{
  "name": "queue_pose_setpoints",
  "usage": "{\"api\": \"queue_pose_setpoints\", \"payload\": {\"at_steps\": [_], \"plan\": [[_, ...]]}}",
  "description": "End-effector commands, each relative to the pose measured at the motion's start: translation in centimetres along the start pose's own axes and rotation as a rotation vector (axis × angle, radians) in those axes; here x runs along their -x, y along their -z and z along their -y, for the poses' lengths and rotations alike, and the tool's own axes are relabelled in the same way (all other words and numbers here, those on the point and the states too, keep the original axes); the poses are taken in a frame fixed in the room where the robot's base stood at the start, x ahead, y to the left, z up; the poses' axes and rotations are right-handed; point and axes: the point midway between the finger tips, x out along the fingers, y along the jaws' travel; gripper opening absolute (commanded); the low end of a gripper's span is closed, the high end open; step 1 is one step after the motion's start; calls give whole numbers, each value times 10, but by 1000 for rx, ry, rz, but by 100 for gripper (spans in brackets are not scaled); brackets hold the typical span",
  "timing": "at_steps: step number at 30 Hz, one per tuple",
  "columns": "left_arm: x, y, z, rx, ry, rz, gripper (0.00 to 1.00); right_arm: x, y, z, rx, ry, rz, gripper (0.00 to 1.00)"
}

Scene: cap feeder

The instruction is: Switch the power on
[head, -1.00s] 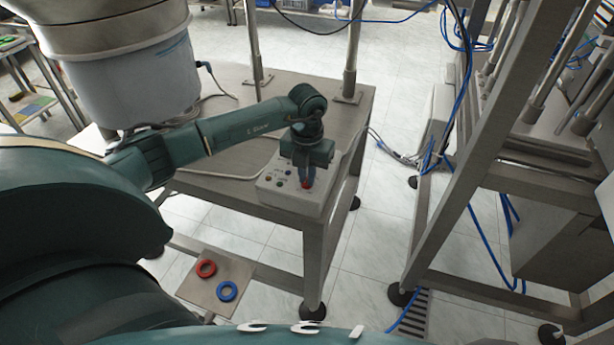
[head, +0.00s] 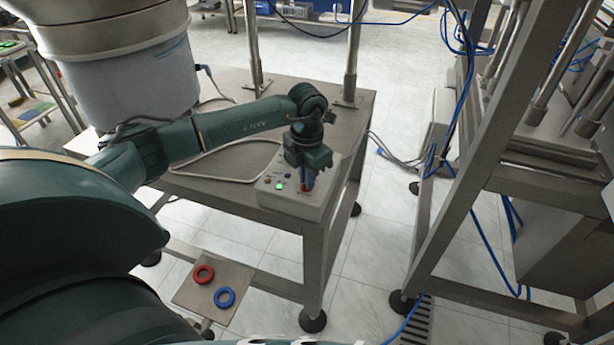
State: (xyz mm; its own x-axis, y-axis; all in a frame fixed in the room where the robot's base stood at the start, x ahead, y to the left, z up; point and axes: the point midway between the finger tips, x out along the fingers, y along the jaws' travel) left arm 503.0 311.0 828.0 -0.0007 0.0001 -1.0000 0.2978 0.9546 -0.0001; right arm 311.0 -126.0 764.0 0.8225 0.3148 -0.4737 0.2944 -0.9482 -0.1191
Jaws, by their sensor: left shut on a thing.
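A light grey control box (head: 300,208) sits at the front right corner of the steel table. Several small buttons or lamps show on its top, and one lamp (head: 280,187) glows green. A red knob (head: 306,187) is at the right of the panel, mostly hidden by my gripper. My left gripper (head: 307,180) reaches in from the left, points down over the box and is shut on the red knob. My right gripper is not in view.
The steel table (head: 225,160) carries a large white feeder bowl (head: 130,80), upright posts and a loose cable. A small plate with a red ring (head: 203,274) and a blue ring (head: 224,298) is below. A metal frame (head: 440,230) with blue cables stands at right.

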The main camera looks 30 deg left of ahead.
Motion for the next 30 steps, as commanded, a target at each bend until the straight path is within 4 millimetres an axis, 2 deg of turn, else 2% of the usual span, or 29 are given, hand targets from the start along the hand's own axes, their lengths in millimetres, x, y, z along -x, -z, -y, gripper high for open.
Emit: {"api": "queue_pose_setpoints", "payload": {"at_steps": [8, 9, 17, 25, 30], "plan": [[1, -1, 0, -3, -1, 3, 0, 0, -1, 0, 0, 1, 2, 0], [1, -1, 0, -3, -1, 3, 11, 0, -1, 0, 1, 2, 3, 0], [1, 0, 0, -1, -1, 1, 31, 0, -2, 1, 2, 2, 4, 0], [3, 0, 0, -1, -1, 1, 31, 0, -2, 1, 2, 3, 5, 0], [24, -1, 0, 0, -1, 4, 31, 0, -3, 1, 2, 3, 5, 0]]}}
